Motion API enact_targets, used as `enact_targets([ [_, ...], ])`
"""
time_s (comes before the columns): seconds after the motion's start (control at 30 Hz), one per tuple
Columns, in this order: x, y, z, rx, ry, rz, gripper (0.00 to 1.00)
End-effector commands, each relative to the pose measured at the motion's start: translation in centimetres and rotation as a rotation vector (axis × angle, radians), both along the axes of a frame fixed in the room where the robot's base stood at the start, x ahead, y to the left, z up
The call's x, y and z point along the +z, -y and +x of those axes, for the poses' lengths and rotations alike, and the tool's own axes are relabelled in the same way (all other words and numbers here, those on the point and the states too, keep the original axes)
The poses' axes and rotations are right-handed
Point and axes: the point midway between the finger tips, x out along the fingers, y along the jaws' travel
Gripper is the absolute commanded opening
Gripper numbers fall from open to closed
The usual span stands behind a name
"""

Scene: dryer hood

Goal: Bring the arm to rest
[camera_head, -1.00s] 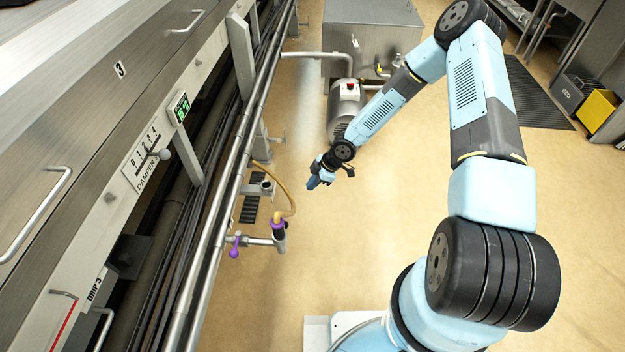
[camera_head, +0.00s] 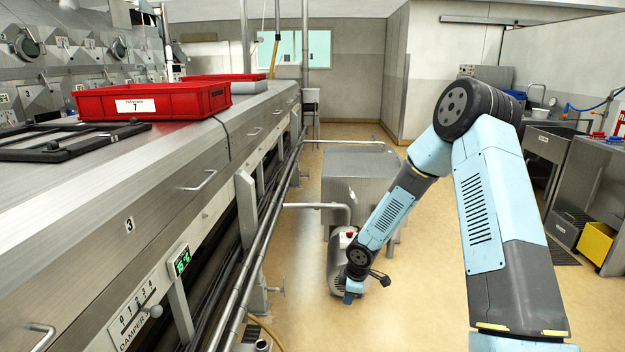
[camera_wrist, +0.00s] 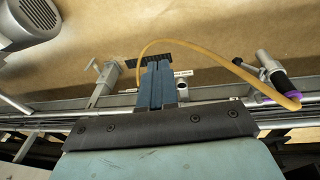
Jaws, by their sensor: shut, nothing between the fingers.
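My gripper (camera_wrist: 157,85) shows in the wrist view with its two blue fingers closed together and nothing between them. Below it are the tan floor and the hood's lower pipes. In the head view my gripper (camera_head: 348,297) hangs low at the end of the bent arm, pointing down. It appears in front of the grey motor (camera_head: 342,262), to the right of the dryer hood's side. I cannot tell its exact distance from the motor. The upper arm stands raised on the right side of the head view.
The steel dryer hood (camera_head: 215,180) with its damper scale (camera_head: 138,310) fills the left. A red crate (camera_head: 150,100) stands on top. A steel tank (camera_head: 360,180) stands behind the motor. In the wrist view a yellow hose (camera_wrist: 205,58) loops near a purple-ended valve (camera_wrist: 275,80). Floor right of the motor is clear.

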Motion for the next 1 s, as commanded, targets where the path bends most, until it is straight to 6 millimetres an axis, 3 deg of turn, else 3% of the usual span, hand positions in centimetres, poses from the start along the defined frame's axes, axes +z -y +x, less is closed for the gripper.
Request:
enact_targets([
  [0.1,3.8,1.9,0.3,-0.073,0.029,-0.051,0.00],
  [0.47,14.7,6.6,-1.2,-0.324,0.101,-0.157,0.00],
  [0.77,23.3,9.5,-4.5,-0.550,0.163,-0.185,0.00],
  [1.0,29.4,11.1,-8.3,-0.731,0.207,-0.167,0.00],
])
